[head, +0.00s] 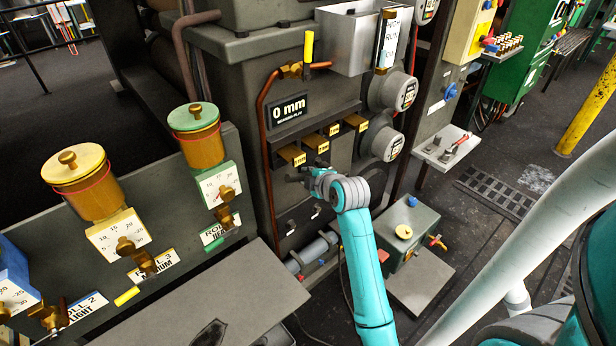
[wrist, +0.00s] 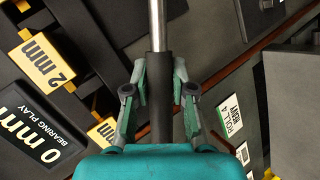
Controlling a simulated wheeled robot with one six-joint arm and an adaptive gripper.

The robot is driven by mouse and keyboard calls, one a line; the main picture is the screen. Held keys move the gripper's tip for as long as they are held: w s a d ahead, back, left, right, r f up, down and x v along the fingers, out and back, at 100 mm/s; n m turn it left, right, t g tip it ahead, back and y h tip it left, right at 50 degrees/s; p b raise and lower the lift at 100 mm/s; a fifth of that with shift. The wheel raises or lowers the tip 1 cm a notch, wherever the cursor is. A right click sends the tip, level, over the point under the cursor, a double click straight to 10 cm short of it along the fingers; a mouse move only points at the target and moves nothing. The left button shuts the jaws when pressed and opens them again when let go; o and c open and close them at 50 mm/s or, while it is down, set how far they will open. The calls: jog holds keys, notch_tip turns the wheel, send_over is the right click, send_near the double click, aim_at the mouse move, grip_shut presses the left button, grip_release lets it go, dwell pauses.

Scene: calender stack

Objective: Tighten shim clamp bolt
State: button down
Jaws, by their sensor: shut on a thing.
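My gripper (head: 306,178) is in front of the dark machine block, just below the row of yellow-ended shim tabs (head: 316,142). In the wrist view my gripper (wrist: 160,82) is shut on a rod with a dark grip (wrist: 161,110) and a bright metal shaft (wrist: 157,22). The shaft runs out of the top of that view, so its far end is hidden. I cannot make out the rod in the head view. A 2 mm tab (wrist: 48,63) shows left of the rod in the wrist view. I cannot pick out the clamp bolt with certainty.
The "0 mm" bearing play display (head: 289,108) is above the tabs, beside a copper pipe (head: 264,140). Round gauges (head: 388,144) stand to the right. A grey box with a yellow knob (head: 408,238) sits low on the right. Brass oilers (head: 200,140) line the left panel.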

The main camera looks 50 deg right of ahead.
jog(key=shift+s+a, duration=0.2)
jog(key=shift+s, duration=0.5)
jog(key=shift+s+a, duration=0.15)
jog(key=shift+s, duration=0.55)
